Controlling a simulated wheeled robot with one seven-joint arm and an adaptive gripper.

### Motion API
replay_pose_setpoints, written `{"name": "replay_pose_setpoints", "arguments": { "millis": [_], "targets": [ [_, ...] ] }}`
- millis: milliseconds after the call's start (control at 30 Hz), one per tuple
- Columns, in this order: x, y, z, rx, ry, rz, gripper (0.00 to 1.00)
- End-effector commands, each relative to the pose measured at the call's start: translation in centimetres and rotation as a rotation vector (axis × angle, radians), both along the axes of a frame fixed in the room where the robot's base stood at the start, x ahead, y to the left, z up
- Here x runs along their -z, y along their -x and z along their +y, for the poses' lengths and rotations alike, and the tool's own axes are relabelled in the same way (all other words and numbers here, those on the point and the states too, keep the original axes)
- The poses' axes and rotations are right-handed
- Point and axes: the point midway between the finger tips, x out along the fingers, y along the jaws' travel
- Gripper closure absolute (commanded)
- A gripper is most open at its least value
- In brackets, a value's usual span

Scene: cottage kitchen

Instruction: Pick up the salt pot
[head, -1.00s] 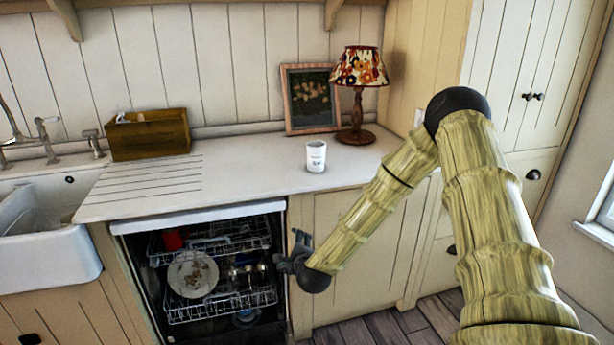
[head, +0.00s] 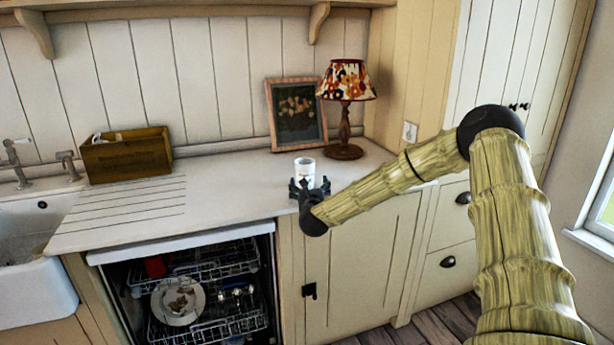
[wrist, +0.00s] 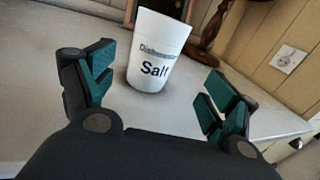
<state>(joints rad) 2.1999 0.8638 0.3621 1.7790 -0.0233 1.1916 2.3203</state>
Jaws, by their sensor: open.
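The salt pot (head: 304,170) is a small white cup-shaped pot standing upright on the countertop. In the wrist view the salt pot (wrist: 157,52) shows dark "Dishwasher Salt" lettering, partly hard to read. My gripper (head: 309,187) is at the counter's front edge, just in front of the pot, and hides its lower part in the head view. In the wrist view my gripper (wrist: 160,92) is open, its green-padded fingers spread left and right. The pot stands beyond and between them, nearer the left finger, with no contact visible.
The white countertop (head: 225,180) is clear around the pot. A patterned lamp (head: 346,95) and a framed picture (head: 297,112) stand behind it. A wooden box (head: 127,153) is at left by the sink (head: 35,280). Below is an open dishwasher (head: 190,285) with dishes.

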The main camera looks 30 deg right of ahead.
Motion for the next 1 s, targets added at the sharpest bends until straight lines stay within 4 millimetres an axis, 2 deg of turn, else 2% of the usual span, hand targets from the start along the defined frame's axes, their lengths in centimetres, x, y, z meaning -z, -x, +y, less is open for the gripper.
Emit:
{"name": "replay_pose_setpoints", "arguments": {
  "millis": [267,633,967,1000],
  "targets": [
    [0.1,-1.3,-1.0,0.001,0.001,0.003,0.13],
    [0.0,-4.9,-2.8,0.003,0.0,0.001,0.13],
    [0.1,-5.4,-3.1,0.003,-0.001,0.002,0.13],
    [0.1,-5.4,-3.1,0.003,-0.001,0.002,0.17]
  ]
}}
